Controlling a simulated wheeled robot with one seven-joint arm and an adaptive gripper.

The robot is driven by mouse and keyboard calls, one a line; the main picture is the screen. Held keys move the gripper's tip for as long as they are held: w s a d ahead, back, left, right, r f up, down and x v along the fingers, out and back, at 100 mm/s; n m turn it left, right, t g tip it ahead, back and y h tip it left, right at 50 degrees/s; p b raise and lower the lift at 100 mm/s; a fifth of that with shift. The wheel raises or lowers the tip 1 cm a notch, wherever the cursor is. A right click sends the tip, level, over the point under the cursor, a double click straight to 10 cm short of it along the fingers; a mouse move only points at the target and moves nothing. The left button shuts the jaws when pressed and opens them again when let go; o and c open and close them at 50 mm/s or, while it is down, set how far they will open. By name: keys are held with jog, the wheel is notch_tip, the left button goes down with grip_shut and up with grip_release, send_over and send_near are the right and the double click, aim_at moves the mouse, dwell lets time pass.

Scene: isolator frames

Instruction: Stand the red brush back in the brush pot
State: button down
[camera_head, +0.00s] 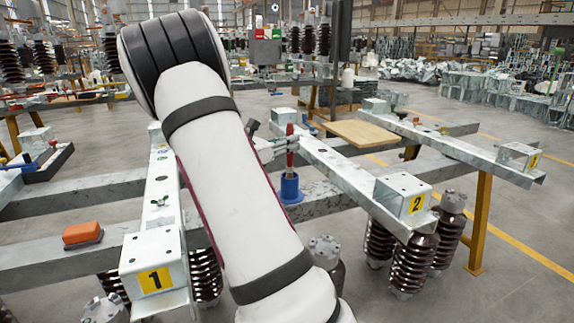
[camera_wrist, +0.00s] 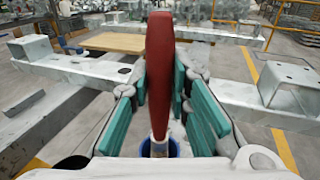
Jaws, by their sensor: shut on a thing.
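The red brush (camera_head: 290,155) stands upright in my gripper (camera_head: 284,146), its red handle up. In the wrist view the red brush handle (camera_wrist: 159,62) rises between the teal pads of my gripper (camera_wrist: 168,92), which is shut on it. The blue brush pot (camera_head: 291,190) stands on the grey steel beam directly below the brush. In the wrist view the pot's rim (camera_wrist: 173,149) shows around the brush's pale lower part. The brush's lower end lines up with the pot's mouth; how deep it sits is hidden.
Steel beams form the frame, with bracket 1 (camera_head: 154,262) at the front left and bracket 2 (camera_head: 404,195) to the right. A wooden board (camera_head: 358,134) lies behind the pot. An orange block (camera_head: 82,234) sits on the left beam. Brown ribbed insulators (camera_head: 413,262) hang below.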

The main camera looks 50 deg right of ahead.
aim_at(288, 167)
notch_tip(288, 167, down, 5)
jog(key=shift+r+b, duration=0.1)
jog(key=shift+b, duration=0.75)
jog(key=c, duration=1.5)
grip_release()
